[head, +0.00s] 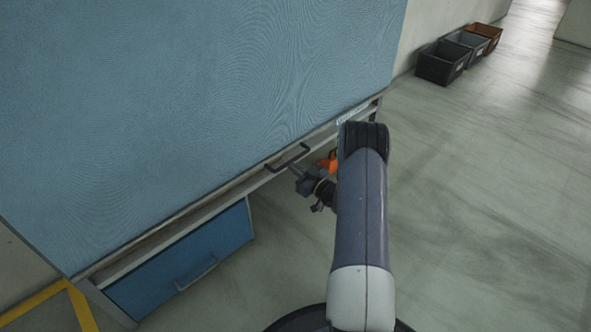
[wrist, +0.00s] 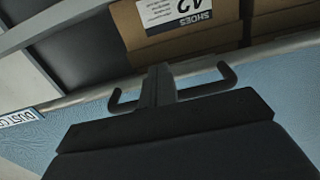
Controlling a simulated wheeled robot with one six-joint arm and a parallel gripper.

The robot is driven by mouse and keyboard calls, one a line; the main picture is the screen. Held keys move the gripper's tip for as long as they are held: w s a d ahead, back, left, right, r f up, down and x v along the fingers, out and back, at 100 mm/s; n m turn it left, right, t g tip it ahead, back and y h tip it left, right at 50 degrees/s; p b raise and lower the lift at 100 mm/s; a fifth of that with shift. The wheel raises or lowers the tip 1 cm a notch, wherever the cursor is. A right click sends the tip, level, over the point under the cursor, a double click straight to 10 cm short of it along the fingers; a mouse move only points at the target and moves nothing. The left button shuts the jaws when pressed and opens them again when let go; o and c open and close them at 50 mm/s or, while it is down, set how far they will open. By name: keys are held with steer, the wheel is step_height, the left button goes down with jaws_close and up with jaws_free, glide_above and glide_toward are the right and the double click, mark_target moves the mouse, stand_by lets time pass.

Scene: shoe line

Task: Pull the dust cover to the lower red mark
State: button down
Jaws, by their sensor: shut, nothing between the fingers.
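The dust cover (head: 190,95) is a large blue sheet hanging over a rack in the head view, with a bar along its lower edge. A dark handle (head: 276,165) sits on that bar. My gripper (head: 297,170) is shut and empty, its tips right at the handle. In the wrist view the shut fingers (wrist: 158,80) overlap the middle of the handle (wrist: 228,78); I cannot tell whether they touch it. The cover (wrist: 285,75) shows there too, with a label (wrist: 18,118) at left. No red mark shows in either view.
Shoe boxes (wrist: 120,25) stand on a shelf beside the bar in the wrist view. A blue drawer (head: 180,265) with a handle is under the cover. Several bins (head: 442,63) stand by the far wall. The floor at right is clear.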

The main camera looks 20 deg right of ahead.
steer(key=shift+f+b, duration=0.55)
steer(key=shift+f, duration=0.25)
steer(key=shift+s, duration=0.1)
steer(key=v, duration=0.8)
steer(key=shift+r, duration=0.1)
steer(key=p+x, duration=0.1)
steer(key=x, duration=0.7)
steer(key=shift+r, duration=0.4)
steer(key=shift+f, duration=0.15)
